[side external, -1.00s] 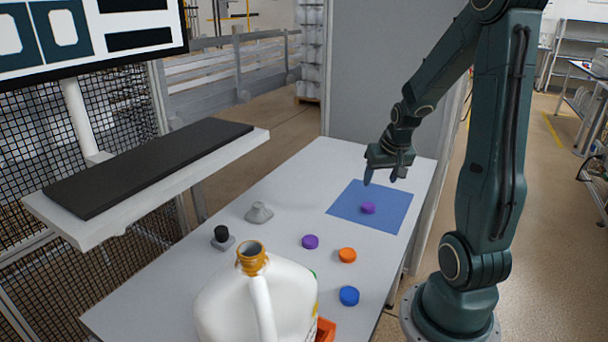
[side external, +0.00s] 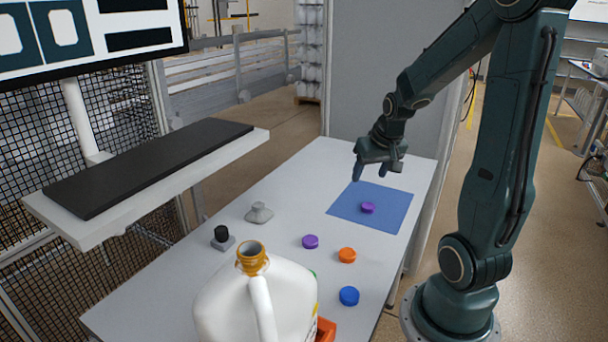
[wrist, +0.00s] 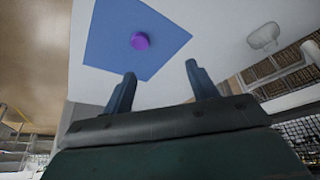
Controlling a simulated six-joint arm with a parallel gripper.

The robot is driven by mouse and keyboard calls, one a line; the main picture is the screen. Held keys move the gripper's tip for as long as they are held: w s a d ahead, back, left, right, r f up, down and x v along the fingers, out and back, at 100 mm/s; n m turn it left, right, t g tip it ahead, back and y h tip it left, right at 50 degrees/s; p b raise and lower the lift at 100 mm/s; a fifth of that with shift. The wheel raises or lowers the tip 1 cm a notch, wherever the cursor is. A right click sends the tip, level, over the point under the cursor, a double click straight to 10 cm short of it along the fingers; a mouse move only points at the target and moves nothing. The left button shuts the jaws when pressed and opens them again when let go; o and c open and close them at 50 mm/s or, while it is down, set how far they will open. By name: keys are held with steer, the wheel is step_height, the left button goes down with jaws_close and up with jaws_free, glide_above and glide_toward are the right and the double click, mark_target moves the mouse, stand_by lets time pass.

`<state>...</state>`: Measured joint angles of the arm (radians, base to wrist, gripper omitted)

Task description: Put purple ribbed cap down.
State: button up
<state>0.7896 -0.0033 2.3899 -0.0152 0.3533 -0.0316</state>
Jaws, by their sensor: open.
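A purple cap (side external: 368,208) lies on the blue mat (side external: 388,198). It also shows in the wrist view (wrist: 140,41), lying on the mat (wrist: 106,47) and beyond my fingertips. A second purple cap (side external: 310,242) lies on the bare table nearer the jug. Ribbing on either is too small to make out. My gripper (side external: 372,175) is above the far end of the table near the mat's far edge, clear of both caps. In the wrist view its two fingers (wrist: 160,70) stand apart with nothing between them.
An orange cap (side external: 347,255) and a blue cap (side external: 349,296) lie on the table (side external: 280,215). A white jug (side external: 220,300) with an open amber neck stands in front, partly hiding a green item and an orange-red item. A grey part (side external: 259,213) and a black-knobbed fixture (side external: 222,238) stand left.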

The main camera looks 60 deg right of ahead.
steer(key=a+r+n+t+y, duration=0.1)
steer(key=a+r+n, duration=0.45)
steer(key=a, duration=0.75)
steer(key=s+a+r+n+y, duration=0.1)
steer(key=s+a+r, duration=0.1)
steer(key=a, duration=0.3)
steer(key=s+a+r+n+t+y, duration=0.1)
steer(key=s+a+r+n, duration=0.1)
steer(key=a, duration=0.4)
steer(key=s+r, duration=0.1)
steer(key=s, duration=0.1)
steer(key=shift+s+r, duration=0.25)
steer(key=shift+s, duration=0.05)
